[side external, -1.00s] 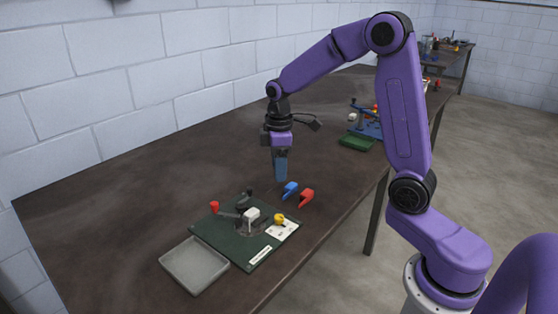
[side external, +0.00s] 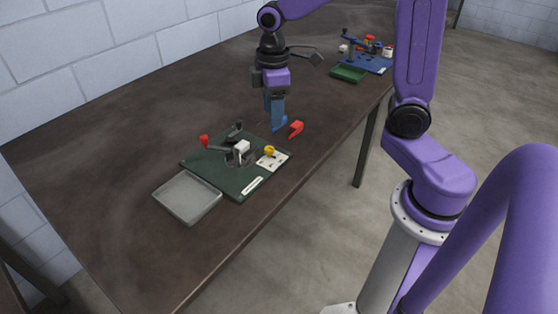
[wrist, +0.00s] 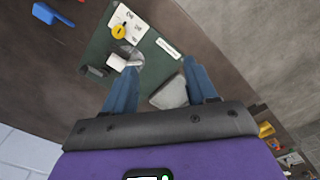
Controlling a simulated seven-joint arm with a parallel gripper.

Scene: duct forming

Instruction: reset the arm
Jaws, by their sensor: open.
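My gripper (side external: 275,118) hangs fingers down over the table, open and empty, just beyond the green fixture board (side external: 222,178). In the wrist view my gripper's two blue fingers (wrist: 160,67) stand apart, with the board (wrist: 98,50) and grey tray beyond them. A blue piece (side external: 281,125) shows close to the fingertips in the side view, partly hidden by them. In the wrist view the blue piece (wrist: 43,13) lies well left of the fingers, so I see no contact.
The board carries a white block (side external: 242,147), a yellow knob (side external: 269,151) and a red-knobbed lever (side external: 204,141). A red piece (side external: 296,128) lies beside the blue one. The grey tray (side external: 187,198) is in front. A blue fixture (side external: 365,62) and green tray (side external: 349,73) stand farther back.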

